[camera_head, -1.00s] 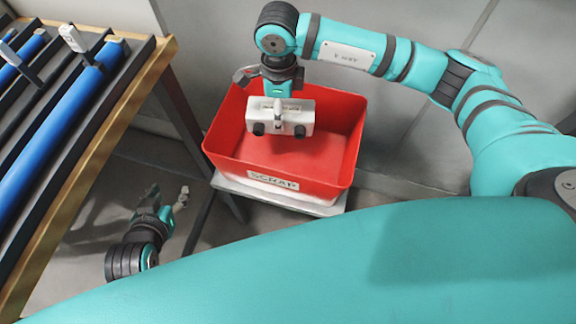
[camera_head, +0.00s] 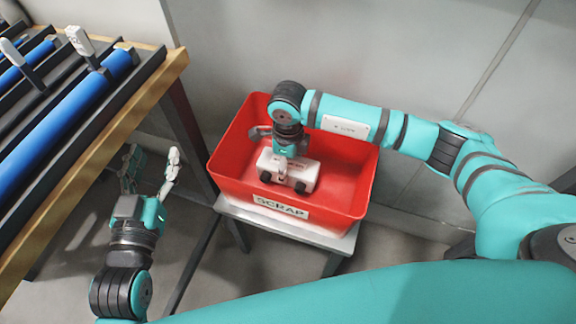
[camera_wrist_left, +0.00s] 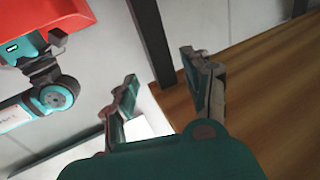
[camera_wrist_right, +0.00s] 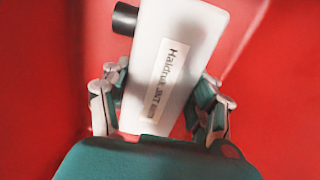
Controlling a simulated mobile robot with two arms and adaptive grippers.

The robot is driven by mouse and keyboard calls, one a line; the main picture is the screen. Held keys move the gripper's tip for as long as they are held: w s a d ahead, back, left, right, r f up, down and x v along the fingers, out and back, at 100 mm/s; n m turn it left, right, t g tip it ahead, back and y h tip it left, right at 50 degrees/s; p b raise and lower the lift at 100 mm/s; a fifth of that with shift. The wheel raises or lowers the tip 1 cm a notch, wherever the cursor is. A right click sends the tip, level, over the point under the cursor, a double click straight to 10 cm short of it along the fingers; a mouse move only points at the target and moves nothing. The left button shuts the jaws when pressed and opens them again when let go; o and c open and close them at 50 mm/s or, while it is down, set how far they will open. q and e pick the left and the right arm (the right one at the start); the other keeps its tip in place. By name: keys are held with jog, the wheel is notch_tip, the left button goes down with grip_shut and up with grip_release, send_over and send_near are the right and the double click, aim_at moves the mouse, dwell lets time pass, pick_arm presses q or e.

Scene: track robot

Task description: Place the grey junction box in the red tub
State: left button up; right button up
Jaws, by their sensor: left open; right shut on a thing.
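The red tub (camera_head: 345,200) with a SCRAP label stands on a small grey stand. The pale grey junction box (camera_head: 303,175) is inside the tub's opening, below my right gripper (camera_head: 290,160). The right wrist view shows the box (camera_wrist_right: 185,50), with its printed label and a black fitting, between the fingers of my right gripper (camera_wrist_right: 160,105), which is shut on it. Red tub surface fills the background there. Whether the box touches the tub floor I cannot tell. My left gripper (camera_head: 150,165) is open and empty, left of the tub; its spread fingers show in the left wrist view (camera_wrist_left: 165,95).
A wood-edged table (camera_head: 110,125) with blue rollers (camera_head: 60,125) stands at the left, beside my left gripper. The grey stand (camera_head: 315,238) holds the tub. A grey wall is close behind the tub.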

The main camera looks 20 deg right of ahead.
pick_arm(q)
jog(key=shift+r, duration=0.3)
pick_arm(e)
jog(key=shift+f, duration=0.1)
pick_arm(q)
jog(key=shift+r, duration=0.1)
pick_arm(e)
jog(key=shift+f, duration=0.1)
jog(key=o, duration=1.4)
pick_arm(q)
jog(key=shift+d+r+t+h, duration=0.1)
jog(key=shift+r+t+h, duration=0.2)
pick_arm(e)
notch_tip(320, 180, up, 6)
jog(key=shift+r+p, duration=0.1)
jog(key=shift+p, duration=0.85)
pick_arm(q)
jog(key=s+a+f+g+y, duration=0.1)
jog(key=s+a+f+g, duration=0.1)
jog(key=f, duration=0.4)
jog(key=s+a+f+g+y+p, duration=0.1)
jog(key=s+f+g+y, duration=0.1)
jog(key=s+f+g, duration=0.2)
jog(key=shift+s+a+f+g, duration=0.2)
jog(key=shift+a+f+g, duration=0.15)
jog(key=shift+f+g, duration=1.05)
pick_arm(e)
jog(key=shift+r, duration=3)
